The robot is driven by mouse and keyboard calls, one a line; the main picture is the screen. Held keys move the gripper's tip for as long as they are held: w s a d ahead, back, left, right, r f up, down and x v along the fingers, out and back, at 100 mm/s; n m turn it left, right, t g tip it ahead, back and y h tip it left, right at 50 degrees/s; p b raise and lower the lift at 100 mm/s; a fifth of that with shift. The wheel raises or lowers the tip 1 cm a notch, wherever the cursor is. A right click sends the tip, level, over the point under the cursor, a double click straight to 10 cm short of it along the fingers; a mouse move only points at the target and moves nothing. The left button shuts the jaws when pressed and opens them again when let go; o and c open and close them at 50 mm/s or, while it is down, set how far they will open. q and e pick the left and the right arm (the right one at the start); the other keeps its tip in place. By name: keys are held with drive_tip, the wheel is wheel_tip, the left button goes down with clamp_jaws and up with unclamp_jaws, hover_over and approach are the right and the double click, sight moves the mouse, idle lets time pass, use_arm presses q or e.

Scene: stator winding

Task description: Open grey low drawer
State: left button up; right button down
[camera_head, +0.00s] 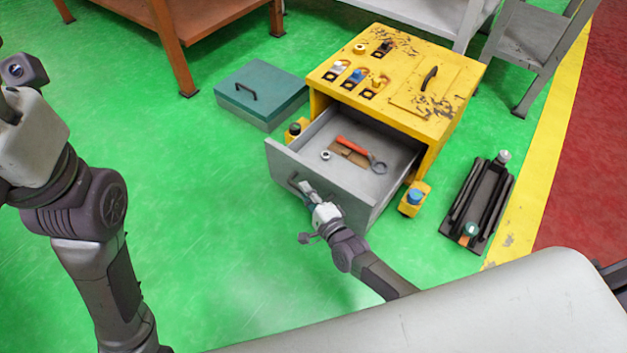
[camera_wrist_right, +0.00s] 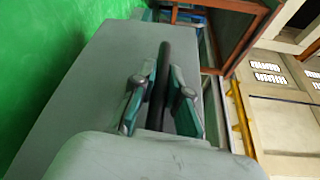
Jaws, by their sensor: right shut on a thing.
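The grey low drawer (camera_head: 285,168) is pulled well out of the yellow cabinet (camera_head: 437,120) in the head view. Inside it lie an orange-handled tool (camera_head: 352,147), a brown flat piece (camera_head: 347,156) and a small ring (camera_head: 325,155). My right gripper (camera_head: 306,189) is at the outside of the drawer front, shut on its dark handle (camera_head: 292,180). In the right wrist view the two fingers stand on either side of the dark handle bar (camera_wrist_right: 160,85), against the grey drawer front (camera_wrist_right: 88,80). My left arm shows at the left of the head view; its gripper fingertips are not visible.
A teal box (camera_head: 262,92) with a handle sits on the green floor left of the cabinet. A dark rack (camera_head: 478,202) lies to the right. An orange table (camera_head: 165,35) stands at the back left. The floor in front of the drawer is clear.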

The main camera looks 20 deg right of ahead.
drive_tip(key=shift+s+a, duration=0.3)
drive_tip(key=shift+f, duration=0.1)
drive_tip(key=c, duration=1.2)
unclamp_jaws()
